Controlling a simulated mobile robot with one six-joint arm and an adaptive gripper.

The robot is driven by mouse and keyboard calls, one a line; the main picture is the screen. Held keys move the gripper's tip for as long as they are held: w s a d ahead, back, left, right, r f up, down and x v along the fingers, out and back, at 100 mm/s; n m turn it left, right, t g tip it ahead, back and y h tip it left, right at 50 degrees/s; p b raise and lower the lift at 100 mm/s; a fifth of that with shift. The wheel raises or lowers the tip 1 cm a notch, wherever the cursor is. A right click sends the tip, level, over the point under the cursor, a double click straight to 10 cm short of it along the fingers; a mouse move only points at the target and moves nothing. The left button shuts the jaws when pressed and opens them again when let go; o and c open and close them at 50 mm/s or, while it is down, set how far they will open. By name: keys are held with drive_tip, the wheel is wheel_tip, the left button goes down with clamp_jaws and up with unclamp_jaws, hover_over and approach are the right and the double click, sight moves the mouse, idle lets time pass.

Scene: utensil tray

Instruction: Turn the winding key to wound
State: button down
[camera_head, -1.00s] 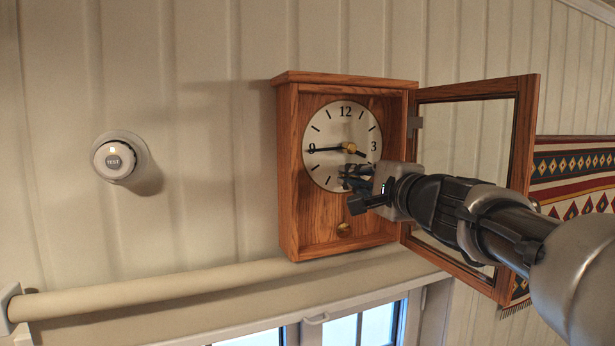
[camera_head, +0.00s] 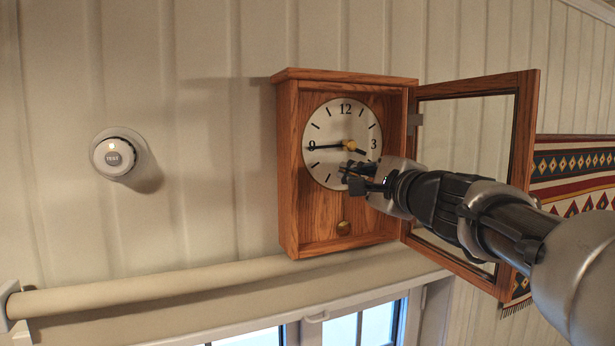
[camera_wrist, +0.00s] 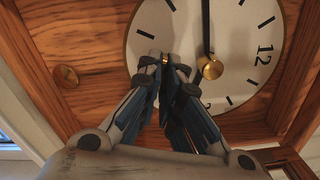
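The wooden wall clock (camera_head: 290,170) hangs with its glazed door (camera_head: 528,130) swung open to the right. Its white dial (camera_head: 325,125) has black hands and a brass centre (camera_head: 348,144), which also shows in the wrist view (camera_wrist: 212,68). My gripper (camera_head: 352,172) is at the lower part of the dial, below the centre. In the wrist view the fingertips of my gripper (camera_wrist: 165,64) are close together, with a small brass piece (camera_wrist: 164,58), seemingly the winding key, between them. The fingers hide most of it, so its angle cannot be read.
A brass disc (camera_head: 343,228) sits low in the clock case. The open door stands close beside my arm. A round white device (camera_head: 115,157) is on the wall at left, a patterned hanging (camera_head: 575,170) at right, and a rolled blind (camera_head: 200,286) below.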

drive_tip(key=m, duration=0.5)
drive_tip(key=shift+m, duration=0.3)
drive_tip(key=shift+a+f+m+p, duration=0.1)
drive_tip(key=shift+m+p, duration=0.3)
drive_tip(key=shift+m, duration=1.8)
drive_tip(key=c, duration=1.8)
unclamp_jaws()
drive_tip(key=v, duration=0.7)
drive_tip(key=shift+s, duration=0.25)
